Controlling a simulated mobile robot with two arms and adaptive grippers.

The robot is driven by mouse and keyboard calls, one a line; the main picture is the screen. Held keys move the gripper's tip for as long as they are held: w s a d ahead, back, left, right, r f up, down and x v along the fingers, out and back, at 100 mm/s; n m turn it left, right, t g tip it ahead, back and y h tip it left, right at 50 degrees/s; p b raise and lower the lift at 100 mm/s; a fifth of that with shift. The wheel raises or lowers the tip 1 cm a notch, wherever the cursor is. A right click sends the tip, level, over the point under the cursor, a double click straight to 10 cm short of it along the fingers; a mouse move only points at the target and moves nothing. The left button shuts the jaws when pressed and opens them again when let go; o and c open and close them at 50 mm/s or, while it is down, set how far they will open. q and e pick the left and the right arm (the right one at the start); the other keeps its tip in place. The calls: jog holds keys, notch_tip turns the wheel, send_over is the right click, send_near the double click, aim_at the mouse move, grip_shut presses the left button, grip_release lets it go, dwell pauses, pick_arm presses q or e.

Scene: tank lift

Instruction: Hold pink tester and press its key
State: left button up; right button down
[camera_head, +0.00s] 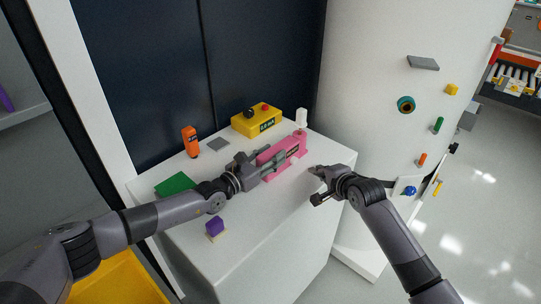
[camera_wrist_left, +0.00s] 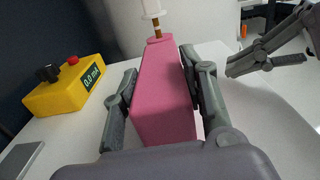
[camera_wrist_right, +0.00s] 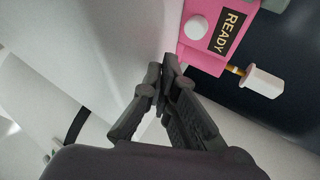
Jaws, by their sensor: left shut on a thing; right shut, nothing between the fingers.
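The pink tester (camera_head: 284,152) lies on the white cabinet top, with a white tip at its far end. My left gripper (camera_head: 272,164) is shut on the tester's near part; in the left wrist view the fingers flank the pink body (camera_wrist_left: 162,95). In the right wrist view the tester (camera_wrist_right: 208,30) shows a dark label reading READY and a round white key (camera_wrist_right: 196,28). My right gripper (camera_head: 316,171) is shut and empty, to the right of the tester and apart from it. Its fingertips (camera_wrist_right: 162,65) point toward the tester's side, short of the key.
A yellow box (camera_head: 257,120) with a display, a black knob and a red button stands behind the tester. The top's front right is clear.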

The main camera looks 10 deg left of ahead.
aim_at(309, 174)
jog(key=shift+w+a, duration=0.95)
jog(key=shift+a, duration=0.3)
jog(key=shift+a, duration=0.1)
dwell(0.5)
jog(key=shift+w+a, duration=0.25)
jog(key=shift+w+a, duration=0.3)
jog(key=shift+a, duration=0.1)
dwell(0.8)
jog(key=shift+s+d, duration=0.6)
jog(key=shift+d, duration=0.15)
jog(key=shift+s+d, duration=0.9)
jog(key=shift+d, duration=0.3)
jog(key=shift+s+d, duration=0.85)
jog(key=shift+d, duration=0.35)
